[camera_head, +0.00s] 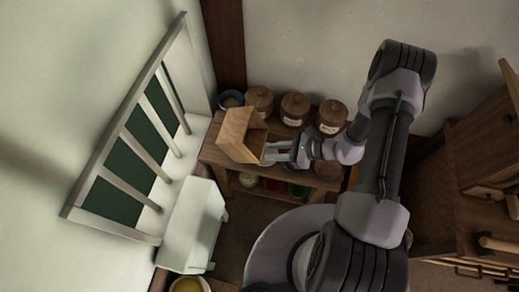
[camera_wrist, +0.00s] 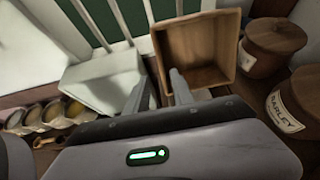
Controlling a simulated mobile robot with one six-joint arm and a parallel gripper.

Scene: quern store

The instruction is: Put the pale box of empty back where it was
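The pale wooden box (camera_head: 236,124) is open-topped and tilted, its opening turned toward my gripper, at the left end of the wooden shelf unit. In the wrist view I look into the box (camera_wrist: 197,45), and its inside looks empty. My gripper (camera_head: 267,151) is at the box's near wall. In the wrist view the gripper's fingers (camera_wrist: 159,76) stand a little apart, one outside and one inside the box's lower left edge; they appear closed on that wall. The box's underside is hidden, so I cannot tell whether it touches the shelf.
Several lidded wooden jars (camera_head: 295,108) line the back of the shelf unit (camera_head: 222,156). A white box-like piece (camera_head: 192,222) stands left, below the barred window (camera_head: 135,165). Bowls sit on the lower shelf. Wooden cabinets (camera_head: 440,205) stand at the right.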

